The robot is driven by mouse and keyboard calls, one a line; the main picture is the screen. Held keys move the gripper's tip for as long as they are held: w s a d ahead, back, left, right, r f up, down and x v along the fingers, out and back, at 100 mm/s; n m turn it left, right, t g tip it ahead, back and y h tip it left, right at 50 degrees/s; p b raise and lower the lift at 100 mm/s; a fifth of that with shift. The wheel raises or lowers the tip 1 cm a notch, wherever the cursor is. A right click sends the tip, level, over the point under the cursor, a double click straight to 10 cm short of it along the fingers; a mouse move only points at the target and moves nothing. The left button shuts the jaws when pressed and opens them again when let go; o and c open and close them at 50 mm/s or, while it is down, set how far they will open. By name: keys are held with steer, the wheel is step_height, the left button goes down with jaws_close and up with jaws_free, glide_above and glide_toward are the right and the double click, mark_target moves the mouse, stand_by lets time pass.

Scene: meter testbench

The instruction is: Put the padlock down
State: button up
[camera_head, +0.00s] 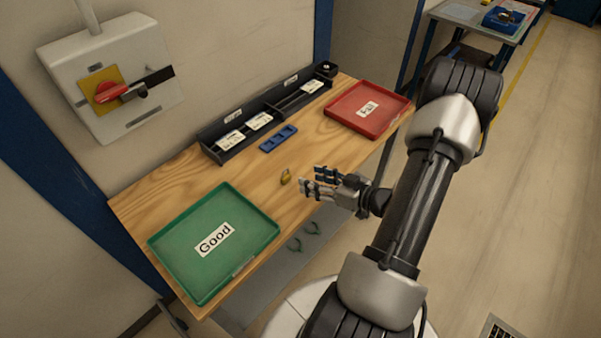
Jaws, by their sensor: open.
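The padlock (286,177) is a small brass-coloured lock on the bare wooden bench top, between the green tray and the blue holder. My gripper (309,181) is open and empty, just to the right of the padlock, with its fingers pointing left towards it. A small gap shows between the fingertips and the padlock. Whether the fingers are above the bench or level with it is hard to tell.
A green tray (171,244) marked "Good" lies at the front left of the wooden bench (165,202). A red tray (348,124) lies at the back right. A red-handled switch box (150,62) hangs above.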

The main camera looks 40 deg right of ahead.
steer(key=v, duration=0.3)
steer(key=shift+s+p, duration=0.3)
stand_by(0.3)
